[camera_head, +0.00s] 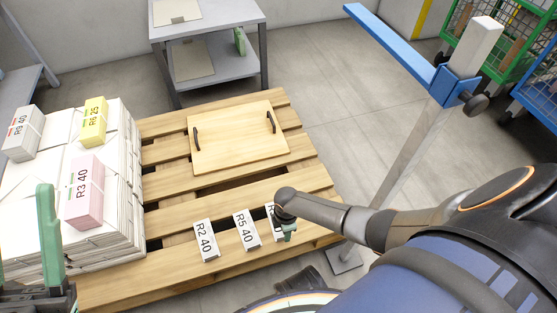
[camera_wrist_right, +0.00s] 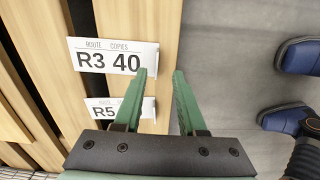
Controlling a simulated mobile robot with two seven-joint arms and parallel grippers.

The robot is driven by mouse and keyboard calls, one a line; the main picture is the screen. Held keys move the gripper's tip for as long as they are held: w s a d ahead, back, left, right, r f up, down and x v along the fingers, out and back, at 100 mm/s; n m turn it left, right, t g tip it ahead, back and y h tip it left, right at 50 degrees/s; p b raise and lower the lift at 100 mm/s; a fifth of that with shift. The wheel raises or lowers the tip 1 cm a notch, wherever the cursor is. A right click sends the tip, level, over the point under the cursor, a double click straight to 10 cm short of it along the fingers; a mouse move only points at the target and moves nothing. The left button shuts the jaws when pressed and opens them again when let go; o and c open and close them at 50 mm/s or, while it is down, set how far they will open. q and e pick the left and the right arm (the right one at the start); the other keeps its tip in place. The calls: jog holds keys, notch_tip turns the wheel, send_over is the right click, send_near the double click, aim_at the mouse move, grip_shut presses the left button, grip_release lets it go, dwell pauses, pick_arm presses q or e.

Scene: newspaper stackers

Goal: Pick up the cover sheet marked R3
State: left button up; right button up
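The white R3 40 cover sheet (camera_wrist_right: 110,57) lies near the right edge of the pallet in the right wrist view. In the head view the sheet (camera_head: 271,210) is mostly hidden behind my right gripper (camera_head: 288,228). In the wrist view that gripper (camera_wrist_right: 160,72) is open and empty, its tips close to the sheet's right end; I cannot tell whether they touch it. My left gripper (camera_head: 24,225) is at the lower left by the newspaper stack, open, with one finger cut off by the picture edge.
R5 40 (camera_head: 245,229) and R2 40 (camera_head: 206,240) sheets lie beside it on the wooden pallet (camera_head: 168,183). A board with handles (camera_head: 238,137) lies behind. Bundles, including a pink R3 40 one (camera_head: 84,192), sit on newspapers (camera_head: 118,200). A blue-armed post (camera_head: 405,160) stands right.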

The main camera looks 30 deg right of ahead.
jog(key=f+b, duration=0.4)
jog(key=f, duration=0.1)
jog(key=shift+w+a+f, duration=0.1)
jog(key=shift+w, duration=0.2)
jog(key=shift+c, duration=0.3)
grip_shut()
